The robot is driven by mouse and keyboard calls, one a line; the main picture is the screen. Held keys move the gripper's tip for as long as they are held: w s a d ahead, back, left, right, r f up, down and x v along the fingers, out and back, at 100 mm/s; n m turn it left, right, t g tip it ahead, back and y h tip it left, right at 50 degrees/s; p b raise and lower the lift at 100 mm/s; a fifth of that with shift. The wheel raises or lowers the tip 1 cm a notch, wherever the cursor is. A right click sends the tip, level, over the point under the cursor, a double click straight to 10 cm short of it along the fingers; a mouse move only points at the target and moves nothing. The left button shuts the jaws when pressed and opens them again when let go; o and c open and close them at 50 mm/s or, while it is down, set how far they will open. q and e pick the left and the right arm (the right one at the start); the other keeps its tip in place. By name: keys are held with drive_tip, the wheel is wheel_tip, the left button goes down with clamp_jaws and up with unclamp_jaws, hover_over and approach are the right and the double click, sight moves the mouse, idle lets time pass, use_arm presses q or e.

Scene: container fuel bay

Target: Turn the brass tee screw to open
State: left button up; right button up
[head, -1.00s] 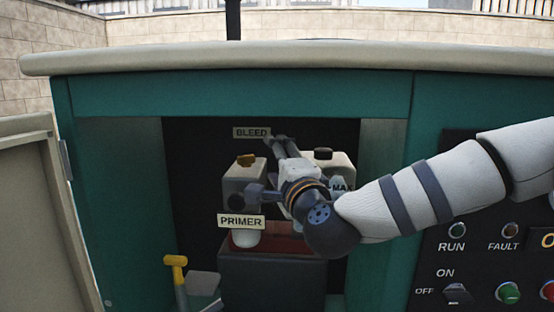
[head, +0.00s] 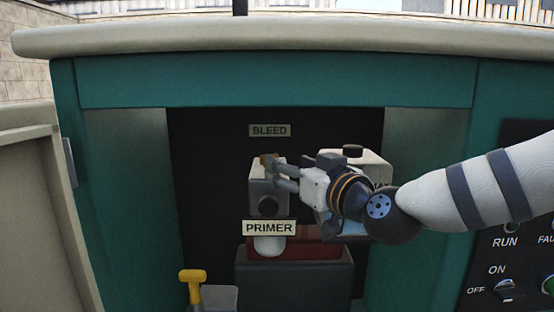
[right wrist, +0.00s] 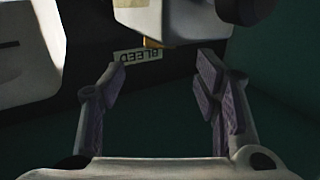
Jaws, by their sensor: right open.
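The brass tee screw (head: 267,160) sits on top of the pale filter block (head: 266,196), below the BLEED label (head: 269,130). My right gripper (head: 279,173) reaches in from the right with its fingers at the screw; the head view does not settle whether they touch it. In the right wrist view the gripper (right wrist: 162,78) is open and nothing is between its fingers. There a small brass bit of the screw (right wrist: 150,43) shows just past the fingertips, under the block, with the BLEED label upside down. My left gripper is out of view.
The bay is framed by green panels (head: 275,82). A pale tank with a black cap (head: 352,151) stands partly behind my gripper. A yellow handle (head: 193,277) is at lower left, and a switch panel (head: 510,225) at right.

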drive_tip(key=x, duration=0.7)
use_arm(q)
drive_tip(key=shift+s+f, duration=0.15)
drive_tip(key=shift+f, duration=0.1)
use_arm(e)
drive_tip(key=c, duration=1.1)
drive_tip(key=b, duration=0.1)
drive_tip(key=f+y+b, duration=0.1)
drive_tip(key=b, duration=0.1)
drive_tip(key=shift+w+d+n+g, duration=0.1)
drive_tip(key=shift+w+n+g, duration=0.1)
drive_tip(key=shift+n+g, duration=0.2)
drive_tip(key=shift+c, duration=0.2)
drive_tip(key=shift+r+n+y+b, duration=0.1)
drive_tip(key=shift+n+y+b, duration=0.2)
drive_tip(key=shift+y+b, duration=0.15)
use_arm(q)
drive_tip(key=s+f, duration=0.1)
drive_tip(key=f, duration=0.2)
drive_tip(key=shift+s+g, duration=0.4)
use_arm(e)
drive_tip(key=shift+s+r, duration=0.1)
drive_tip(key=shift+r, duration=0.25)
